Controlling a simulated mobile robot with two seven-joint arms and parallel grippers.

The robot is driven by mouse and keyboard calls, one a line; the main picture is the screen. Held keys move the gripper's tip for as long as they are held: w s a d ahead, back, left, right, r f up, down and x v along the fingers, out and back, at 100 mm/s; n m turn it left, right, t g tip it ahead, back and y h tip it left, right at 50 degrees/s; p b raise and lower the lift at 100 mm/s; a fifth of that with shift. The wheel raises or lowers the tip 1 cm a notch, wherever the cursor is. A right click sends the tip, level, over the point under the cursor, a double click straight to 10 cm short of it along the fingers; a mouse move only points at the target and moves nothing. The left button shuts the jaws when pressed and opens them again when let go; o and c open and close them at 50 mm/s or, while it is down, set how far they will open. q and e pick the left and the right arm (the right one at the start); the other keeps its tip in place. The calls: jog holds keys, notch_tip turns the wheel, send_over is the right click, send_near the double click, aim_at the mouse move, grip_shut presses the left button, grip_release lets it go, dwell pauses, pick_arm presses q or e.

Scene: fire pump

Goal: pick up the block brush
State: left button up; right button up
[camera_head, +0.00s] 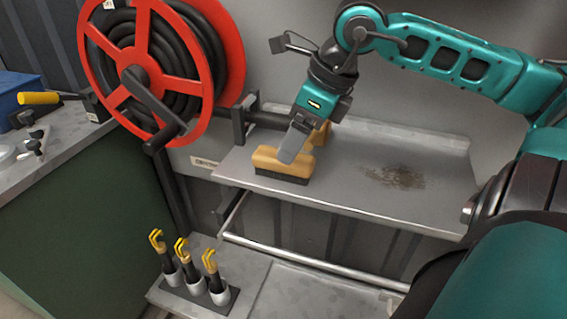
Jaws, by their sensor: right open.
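The block brush (270,160) has a tan wooden block over dark bristles and rests bristles down near the left front edge of the grey metal shelf (430,205). My right gripper (292,150) comes in from the upper right and points down at the brush. A grey finger overlaps the brush's top and hides part of it. I cannot tell whether it touches. The gripper is open. Another tan piece (321,133) shows just behind the gripper; whether it belongs to the brush is unclear. My left gripper is out of view.
A red hose reel (88,62) with a crank stands left of the shelf. Dark dirt (398,177) lies on the shelf's right half, which is otherwise clear. A rack with yellow-hooked tools (183,275) stands lower left. A green cabinet (90,220) carries small tools at the far left.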

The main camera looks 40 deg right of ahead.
aim_at(283, 165)
jog(key=shift+b+x, duration=0.5)
jog(key=shift+x, duration=2.75)
jog(key=shift+f, duration=0.1)
jog(key=c, duration=1.1)
